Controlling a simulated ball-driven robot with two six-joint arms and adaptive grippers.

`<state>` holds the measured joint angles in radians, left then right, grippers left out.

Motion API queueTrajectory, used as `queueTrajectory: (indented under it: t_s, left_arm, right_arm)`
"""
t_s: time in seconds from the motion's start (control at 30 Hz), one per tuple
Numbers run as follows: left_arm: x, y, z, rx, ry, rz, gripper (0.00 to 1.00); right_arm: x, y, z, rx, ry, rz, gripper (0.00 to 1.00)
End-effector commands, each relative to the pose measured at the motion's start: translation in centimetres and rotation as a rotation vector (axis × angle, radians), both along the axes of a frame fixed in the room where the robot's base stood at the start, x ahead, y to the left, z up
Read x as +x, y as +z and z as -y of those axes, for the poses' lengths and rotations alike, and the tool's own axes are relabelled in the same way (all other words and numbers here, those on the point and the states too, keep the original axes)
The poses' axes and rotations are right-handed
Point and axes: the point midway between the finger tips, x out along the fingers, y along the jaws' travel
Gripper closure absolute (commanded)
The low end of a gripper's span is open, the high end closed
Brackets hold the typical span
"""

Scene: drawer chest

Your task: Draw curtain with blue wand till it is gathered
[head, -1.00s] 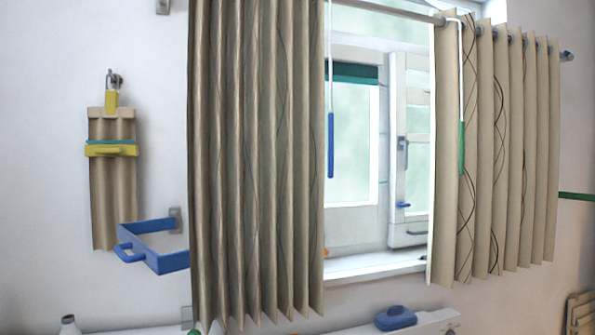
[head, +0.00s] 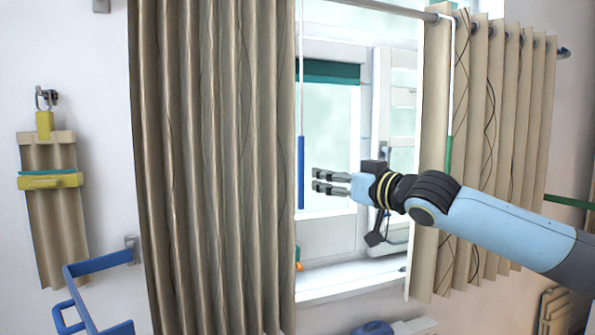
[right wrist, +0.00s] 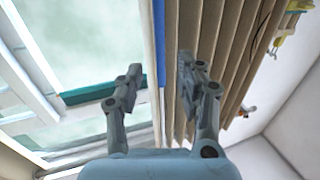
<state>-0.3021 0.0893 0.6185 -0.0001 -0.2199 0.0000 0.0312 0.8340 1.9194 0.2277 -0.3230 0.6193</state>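The blue wand (head: 301,172) hangs upright on a thin white rod at the right edge of the left beige curtain (head: 215,170). That curtain hangs in vertical folds left of the window. My right gripper (head: 317,181) points left in front of the window, its fingertips just right of the wand's lower part. In the right wrist view the gripper (right wrist: 158,75) is open, and the blue wand (right wrist: 159,68) shows in the gap between its fingers, not gripped. The curtain (right wrist: 220,50) fills the area beyond the right finger. My left gripper is out of view.
A right curtain (head: 515,130) with a green wand (head: 448,155) hangs behind my right arm. The curtain rod (head: 385,8) runs along the top. A blue wall bracket (head: 98,262) and a small curtain with a yellow clip (head: 50,182) are at left. The windowsill (head: 345,287) lies below.

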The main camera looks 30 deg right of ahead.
Motion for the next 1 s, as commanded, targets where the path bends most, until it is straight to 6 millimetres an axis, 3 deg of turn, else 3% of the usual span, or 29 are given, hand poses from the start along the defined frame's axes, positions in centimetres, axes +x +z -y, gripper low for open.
queueTrajectory:
  t_s: [0.6, 1.0]
  left_arm:
    - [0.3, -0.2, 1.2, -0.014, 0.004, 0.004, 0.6]
    - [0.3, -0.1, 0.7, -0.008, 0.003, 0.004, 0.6]
  right_arm:
    - [8.9, 0.1, -0.8, 0.005, 0.005, 0.002, 0.63]
    - [9.6, 0.0, -1.0, 0.0, 0.006, 0.0, 0.63]
